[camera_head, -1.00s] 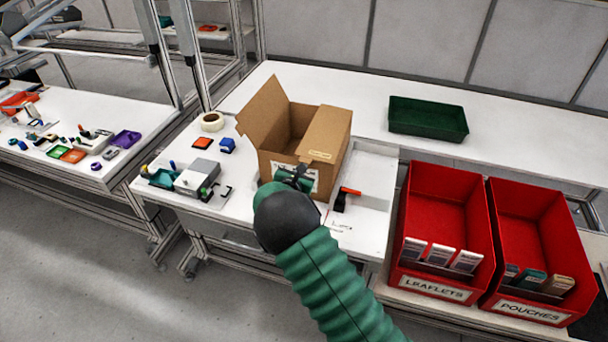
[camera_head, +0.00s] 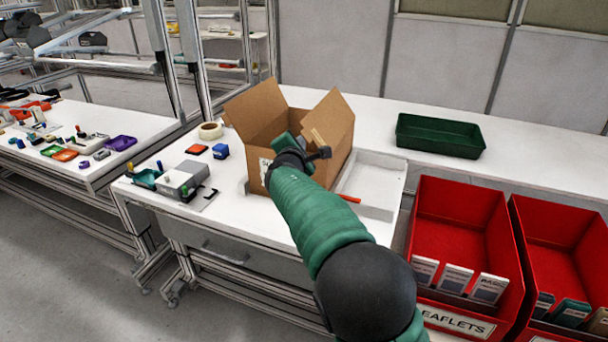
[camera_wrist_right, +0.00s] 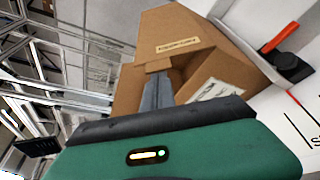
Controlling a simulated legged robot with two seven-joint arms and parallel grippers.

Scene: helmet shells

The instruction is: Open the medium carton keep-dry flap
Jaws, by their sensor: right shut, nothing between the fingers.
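The brown medium carton (camera_head: 254,172) stands on the white bench with its top open. Its right flap (camera_head: 337,115) is raised and leans outward. The pale printed label (camera_wrist_right: 178,45) faces my right wrist camera, its text too small to read. A small tan tab (camera_wrist_right: 158,66) sticks out from the flap's edge. My right gripper (camera_head: 308,148) is at the carton's front, beside this flap. Its fingers (camera_wrist_right: 158,90) are shut and empty, close to the tab; I cannot tell whether they touch it. The left flap (camera_head: 254,110) also stands up. My left gripper is out of view.
A green tray (camera_head: 440,136) stands at the back right. Red bins (camera_head: 462,220) stand at the front right. Tape (camera_head: 210,131), small orange and blue blocks and a grey device (camera_head: 184,178) lie left of the carton. A red-handled tool (camera_wrist_right: 280,38) lies beside it.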

